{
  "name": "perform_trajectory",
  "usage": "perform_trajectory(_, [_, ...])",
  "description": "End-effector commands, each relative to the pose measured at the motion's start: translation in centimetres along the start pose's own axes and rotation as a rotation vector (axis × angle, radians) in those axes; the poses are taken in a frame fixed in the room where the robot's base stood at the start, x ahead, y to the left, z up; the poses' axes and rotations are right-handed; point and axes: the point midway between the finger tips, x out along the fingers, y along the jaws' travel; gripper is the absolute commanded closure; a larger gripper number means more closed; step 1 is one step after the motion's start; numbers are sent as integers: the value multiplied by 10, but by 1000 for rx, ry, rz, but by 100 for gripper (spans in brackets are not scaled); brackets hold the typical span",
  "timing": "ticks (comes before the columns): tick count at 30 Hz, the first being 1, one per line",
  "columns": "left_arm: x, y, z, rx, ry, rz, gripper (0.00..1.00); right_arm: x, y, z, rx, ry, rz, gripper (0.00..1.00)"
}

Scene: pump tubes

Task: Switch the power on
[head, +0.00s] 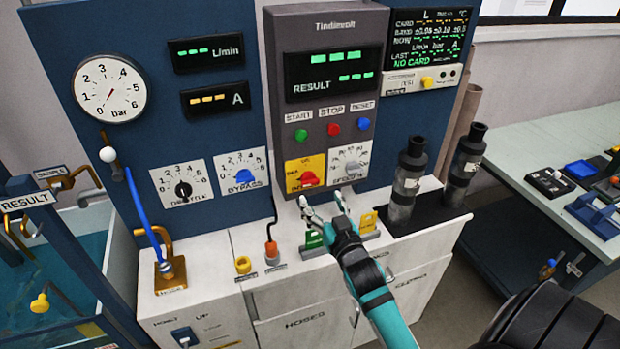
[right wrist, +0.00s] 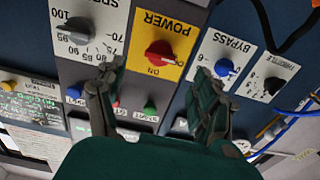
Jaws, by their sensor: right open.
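The power switch is a red knob (head: 310,180) on a yellow plate, low on the grey Tindimvolt control column (head: 330,130). In the right wrist view the knob (right wrist: 158,53) appears upside down beside the words POWER and ON. I cannot tell for sure which setting it points to. My right gripper (head: 321,203) is open and empty, just below and in front of the plate. In the wrist view its two fingers lie left and right of the knob, with no visible contact. My left gripper is not in view.
The speed dial (head: 352,164) is right of the switch; the blue bypass knob (head: 243,176) is left. Start (head: 300,135), stop and reset buttons sit above. Dark pump tubes (head: 407,180) stand upright at right. A white cabinet ledge lies below. Green readouts are lit.

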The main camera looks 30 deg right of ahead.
Motion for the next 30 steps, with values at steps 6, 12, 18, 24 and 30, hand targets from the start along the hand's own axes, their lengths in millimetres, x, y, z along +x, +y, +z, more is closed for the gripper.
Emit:
perform_trajectory(6, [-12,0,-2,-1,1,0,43,48,0,-3,0,1,0,31])
perform_trajectory(12, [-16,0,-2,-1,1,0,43,76,0,-1,1,1,0,31])
perform_trajectory(18, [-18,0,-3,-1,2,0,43,86,0,0,1,0,0,31])
perform_trajectory(24, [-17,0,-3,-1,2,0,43,86,0,0,0,0,0,31])
perform_trajectory(30, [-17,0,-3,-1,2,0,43,86,0,0,0,0,0,52])
